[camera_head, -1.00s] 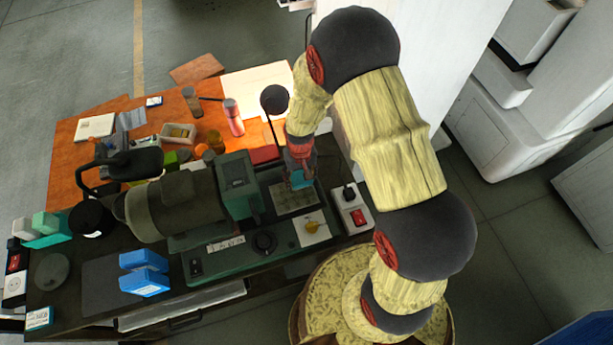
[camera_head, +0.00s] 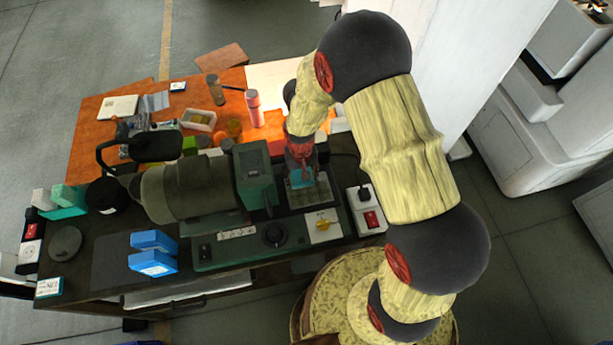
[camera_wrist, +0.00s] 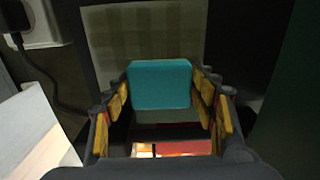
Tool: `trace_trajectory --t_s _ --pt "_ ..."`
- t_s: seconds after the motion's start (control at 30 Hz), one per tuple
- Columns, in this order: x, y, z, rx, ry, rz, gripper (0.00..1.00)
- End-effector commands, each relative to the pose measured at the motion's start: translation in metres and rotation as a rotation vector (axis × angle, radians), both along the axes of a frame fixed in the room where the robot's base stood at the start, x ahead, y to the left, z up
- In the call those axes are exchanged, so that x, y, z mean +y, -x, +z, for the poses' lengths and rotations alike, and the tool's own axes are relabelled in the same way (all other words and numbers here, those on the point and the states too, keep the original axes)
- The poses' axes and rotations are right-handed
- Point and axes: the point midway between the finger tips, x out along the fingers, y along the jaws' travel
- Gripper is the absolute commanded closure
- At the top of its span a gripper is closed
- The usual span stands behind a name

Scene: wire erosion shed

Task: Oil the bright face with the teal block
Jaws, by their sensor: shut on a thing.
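My gripper (camera_head: 300,170) is shut on the teal block (camera_head: 301,180) and points down at the machine. In the wrist view the teal block (camera_wrist: 160,84) sits between the two yellow-padded fingers. The bright face (camera_head: 320,195) is a flat grey plate set into the right end of the green machine. In the wrist view this face (camera_wrist: 110,45) looks pale olive, with faint darker square patches. The block is over the upper left part of the face. I cannot tell whether it touches. The block and gripper hide part of the face.
The green motor housing (camera_head: 252,178) stands close left of my gripper. A socket box with a red switch (camera_head: 370,219) is at the right. Blue boxes (camera_head: 153,262) stand front left. A pink bottle (camera_head: 253,108) stands behind.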

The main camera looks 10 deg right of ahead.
Motion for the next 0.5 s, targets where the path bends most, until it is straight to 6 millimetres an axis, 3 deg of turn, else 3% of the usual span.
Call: trace_trajectory --t_s 0.2,0.5 --pt "0.018 0.001 -0.002 0.001 0.0 0.002 0.64" --pt "0.028 0.002 -0.003 0.003 0.001 0.002 0.63"
